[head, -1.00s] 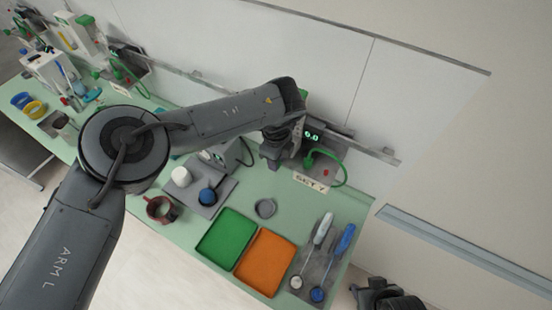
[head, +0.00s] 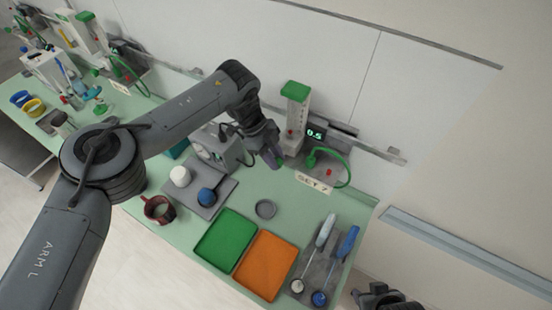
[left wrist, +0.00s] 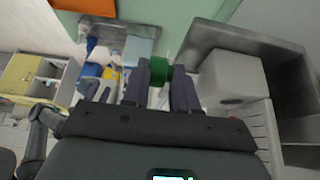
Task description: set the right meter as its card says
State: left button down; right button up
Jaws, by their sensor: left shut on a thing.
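The right meter (head: 295,115) is an upright pale column with a green top, at the back of the green bench. Its small dark display (head: 316,134) glows and appears to read 0.5. A white card (head: 315,185) in front reads SET and what looks like a 7. My left gripper (head: 274,161) is at the meter's lower left. In the left wrist view, its fingers are shut on a green knob (left wrist: 160,71). The head view does not show this contact clearly. A dark end of my right arm (head: 382,296) shows at the bottom edge; its jaws cannot be made out.
A green hose (head: 340,160) loops right of the meter. A grey machine (head: 216,148) stands left. More equipment is far left.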

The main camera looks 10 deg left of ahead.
pick_arm(q)
jog(key=shift+h+b, duration=0.5)
jog(key=shift+h, duration=0.1)
jog(key=shift+s+g, duration=0.1)
jog(key=shift+g, duration=0.2)
jog(key=c, duration=1.3)
grip_release()
jog(key=shift+c, duration=0.2)
jog(key=o, duration=0.3)
jog(key=shift+s+a, duration=0.1)
jog(key=shift+a, duration=0.05)
jog(key=shift+o, duration=0.2)
